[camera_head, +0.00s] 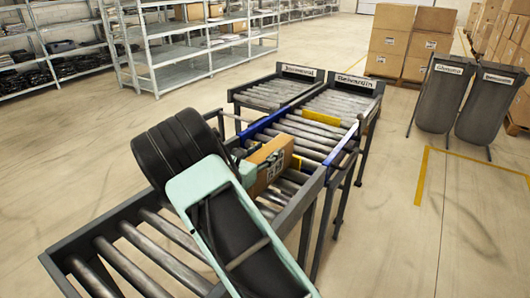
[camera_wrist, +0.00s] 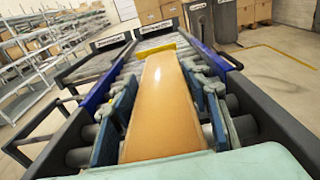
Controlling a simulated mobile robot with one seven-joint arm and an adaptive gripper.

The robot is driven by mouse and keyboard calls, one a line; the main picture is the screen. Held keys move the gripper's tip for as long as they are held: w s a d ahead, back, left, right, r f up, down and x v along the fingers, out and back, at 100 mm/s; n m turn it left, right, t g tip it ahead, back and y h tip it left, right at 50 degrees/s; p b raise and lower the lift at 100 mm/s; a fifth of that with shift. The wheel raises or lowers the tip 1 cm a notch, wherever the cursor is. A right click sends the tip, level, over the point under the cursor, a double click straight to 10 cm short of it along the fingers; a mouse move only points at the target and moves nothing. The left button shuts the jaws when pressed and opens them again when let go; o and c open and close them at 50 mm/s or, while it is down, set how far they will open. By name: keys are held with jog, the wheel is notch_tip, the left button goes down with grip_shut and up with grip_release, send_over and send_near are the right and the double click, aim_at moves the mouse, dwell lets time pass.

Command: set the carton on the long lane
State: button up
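The carton (camera_head: 270,163) is a brown box with a printed label on its side, over the roller conveyor just beyond my arm. In the wrist view the carton (camera_wrist: 164,105) runs lengthwise away from me. My gripper (camera_wrist: 166,85) has one blue finger pad along each long side of it, very close. I cannot tell whether both pads touch it, or whether the carton rests on the rollers. Beyond, the conveyor splits into a left lane (camera_head: 272,93) and a right lane (camera_head: 340,103), each with an end sign. My arm hides part of the carton.
Blue rails (camera_head: 270,124) and a yellow strip (camera_head: 321,117) mark the conveyor ahead. The near rollers (camera_head: 150,262) are bare. Metal shelving (camera_head: 190,55) stands at left, stacked boxes (camera_head: 402,45) behind. Open floor lies around the conveyor.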

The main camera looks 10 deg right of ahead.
jog(key=o, duration=0.4)
jog(key=shift+f, duration=0.1)
